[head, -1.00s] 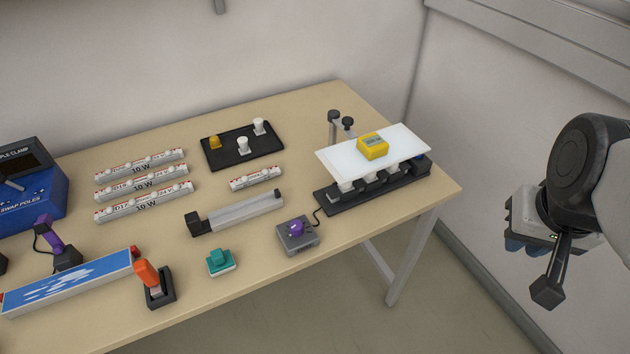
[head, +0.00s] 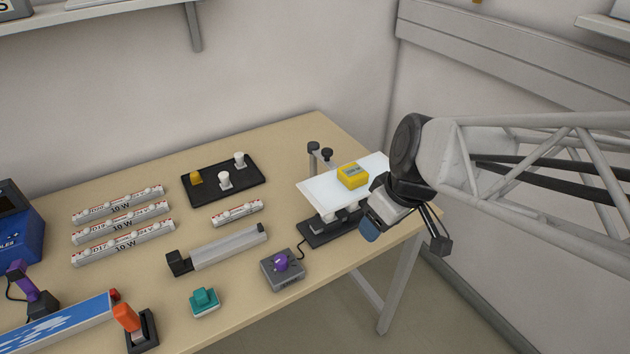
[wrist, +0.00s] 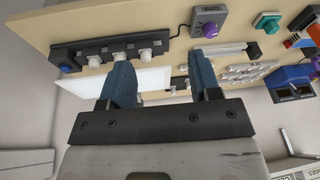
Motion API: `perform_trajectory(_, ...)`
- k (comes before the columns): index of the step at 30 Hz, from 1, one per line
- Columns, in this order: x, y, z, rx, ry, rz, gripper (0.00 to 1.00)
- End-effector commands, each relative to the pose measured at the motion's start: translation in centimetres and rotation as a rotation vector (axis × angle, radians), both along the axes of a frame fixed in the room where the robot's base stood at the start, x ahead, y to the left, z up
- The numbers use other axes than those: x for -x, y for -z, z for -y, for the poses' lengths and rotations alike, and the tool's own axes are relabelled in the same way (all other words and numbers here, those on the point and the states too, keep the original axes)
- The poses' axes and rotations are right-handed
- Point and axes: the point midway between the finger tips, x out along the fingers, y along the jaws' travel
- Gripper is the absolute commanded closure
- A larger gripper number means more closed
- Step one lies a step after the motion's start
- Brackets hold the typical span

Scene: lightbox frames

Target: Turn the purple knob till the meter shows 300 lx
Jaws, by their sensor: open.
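The purple knob (head: 281,262) sits on a small grey control box (head: 284,276) near the table's front edge; it also shows at the top of the wrist view (wrist: 209,29). A cable runs from the box toward a dark base (head: 327,228) under a white panel (head: 325,192). The yellow meter (head: 353,175) lies on the panel; its display is too small to read. My gripper (head: 370,228) is at the panel's right front, apart from the knob and to its right. In the wrist view its two blue fingers (wrist: 164,82) are spread with nothing between them.
A grey bar (head: 228,248) lies behind the control box. A teal button block (head: 204,302) and an orange-handled switch (head: 128,320) stand to the left. Several lamp strips (head: 122,225) and a black tray (head: 240,186) with pegs lie further back.

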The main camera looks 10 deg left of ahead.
Motion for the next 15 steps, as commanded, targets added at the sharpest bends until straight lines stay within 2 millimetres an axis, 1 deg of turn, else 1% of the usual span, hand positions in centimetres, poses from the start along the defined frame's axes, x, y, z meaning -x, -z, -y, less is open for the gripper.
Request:
perform_trajectory(1,-0.2,0.7,-1.5,-0.007,-0.058,0.0,0.43)
perform_trajectory(7,-0.8,3.5,-6.8,-0.042,-0.284,0.017,0.43)
perform_trajectory(12,-0.6,6.2,-11.3,-0.072,-0.468,0.034,0.43)
perform_trajectory(15,-0.4,7.5,-13.5,-0.089,-0.557,0.045,0.43)
